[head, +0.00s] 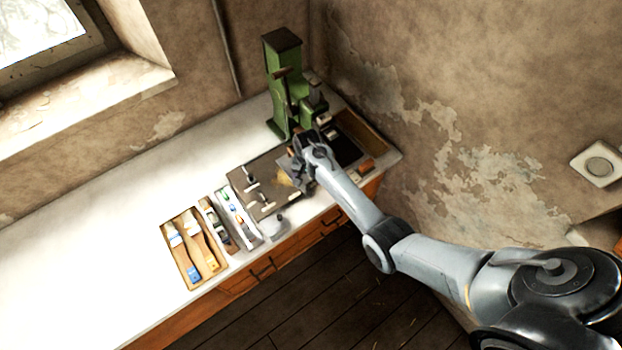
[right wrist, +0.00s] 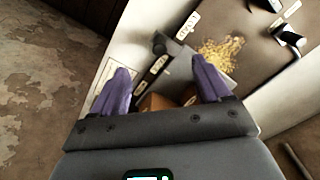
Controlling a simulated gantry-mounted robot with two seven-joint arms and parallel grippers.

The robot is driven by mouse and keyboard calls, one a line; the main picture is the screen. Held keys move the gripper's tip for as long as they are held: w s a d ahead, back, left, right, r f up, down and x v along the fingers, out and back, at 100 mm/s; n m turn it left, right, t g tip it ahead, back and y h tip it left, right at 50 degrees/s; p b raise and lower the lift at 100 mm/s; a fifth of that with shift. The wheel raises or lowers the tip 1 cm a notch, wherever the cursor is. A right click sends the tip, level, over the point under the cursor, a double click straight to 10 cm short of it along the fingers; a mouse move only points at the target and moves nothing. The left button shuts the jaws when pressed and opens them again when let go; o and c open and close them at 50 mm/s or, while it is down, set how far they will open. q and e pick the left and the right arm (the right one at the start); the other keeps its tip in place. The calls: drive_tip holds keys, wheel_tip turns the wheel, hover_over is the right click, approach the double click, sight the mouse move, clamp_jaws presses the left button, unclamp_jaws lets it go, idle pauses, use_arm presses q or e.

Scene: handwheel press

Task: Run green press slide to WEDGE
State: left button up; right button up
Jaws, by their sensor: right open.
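The green press (head: 276,85) stands upright at the back of the bench, near the wall corner, with a dark top and a dark handle on its front. I cannot make out its slide position or a WEDGE mark. My right gripper (head: 295,172) is in front of the press, low over the bench. In the right wrist view my right gripper (right wrist: 162,80) has its two purple fingers spread. Brown blocks (right wrist: 155,103) and a grey plate (right wrist: 205,62) show between and beyond the fingers; I see nothing gripped. My left gripper is not in view.
A dark board (head: 245,178) with several levers lies left of my gripper; yellow bits (right wrist: 222,50) lie on it. A wooden tray (head: 183,272) of brushes and other narrow trays stand further left. The white bench (head: 90,245) is clear at left. Walls stand behind and right.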

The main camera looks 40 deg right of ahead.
sight(309, 188)
wheel_tip(309, 188, down, 6)
drive_tip(key=b, duration=0.6)
drive_tip(key=shift+r, duration=0.15)
drive_tip(key=shift+f+b, duration=1)
drive_tip(key=shift+f, duration=1)
drive_tip(key=c, duration=1.3)
drive_tip(key=shift+d, duration=0.15)
drive_tip(key=shift+c, duration=0.2)
